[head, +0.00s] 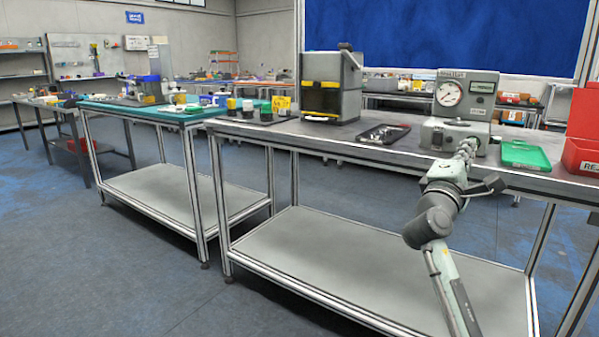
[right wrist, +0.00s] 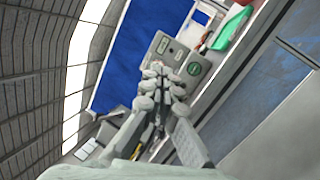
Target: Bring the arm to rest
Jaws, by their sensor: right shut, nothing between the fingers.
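My right arm reaches up from the bottom right of the head view. Its gripper (head: 467,148) is in front of the grey gauge machine (head: 466,95) on the near workbench. In the right wrist view the gripper (right wrist: 160,72) is shut and empty, its fingertips together. The gauge machine (right wrist: 185,52) shows just beyond the fingertips there. I cannot tell whether the fingers touch it. My left gripper is not in view.
On the workbench (head: 400,152) stand a dark box machine (head: 331,88), a black tray (head: 384,134), a green tray (head: 526,156) and a red bin (head: 584,130). The lower shelf (head: 340,262) is bare. Open floor (head: 120,260) lies to the left.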

